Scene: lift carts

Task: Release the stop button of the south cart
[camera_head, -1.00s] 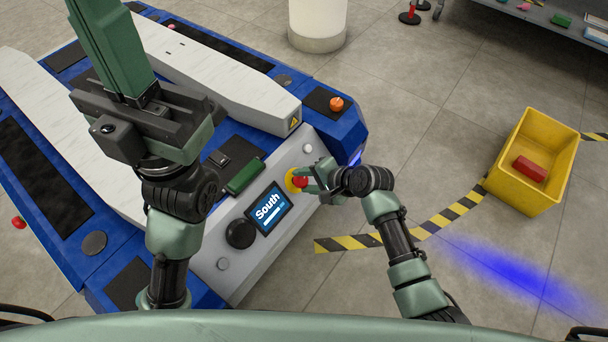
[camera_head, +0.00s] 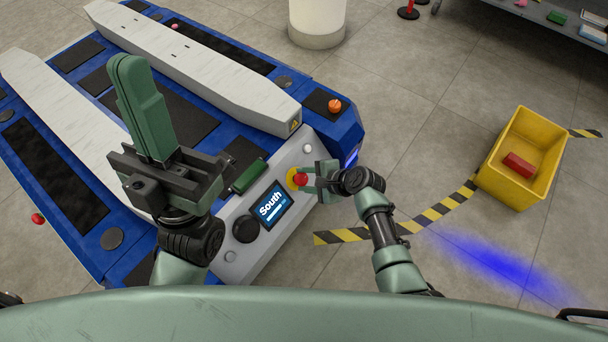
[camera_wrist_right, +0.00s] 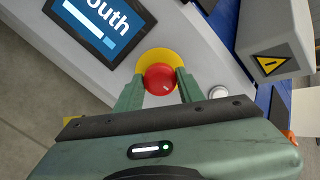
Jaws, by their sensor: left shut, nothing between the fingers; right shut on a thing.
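The blue and grey cart has a screen (camera_head: 271,205) reading "South" on its sloped panel (camera_head: 240,262). The red stop button (camera_wrist_right: 160,78) sits on a yellow disc (camera_wrist_right: 152,57) beside that screen; it also shows in the head view (camera_head: 300,180). My right gripper (camera_wrist_right: 158,85) is shut on the red button, one finger on each side of it; in the head view the gripper (camera_head: 309,181) reaches the button from the right. My left gripper (camera_head: 138,75) is shut and empty, raised above the cart's deck left of the panel.
A black knob (camera_head: 246,229) and a green handle (camera_head: 249,177) are on the cart near the screen. A yellow crate (camera_head: 490,182) with a red block (camera_head: 519,165) stands on the floor at right. Striped tape (camera_head: 440,208) crosses the open floor between.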

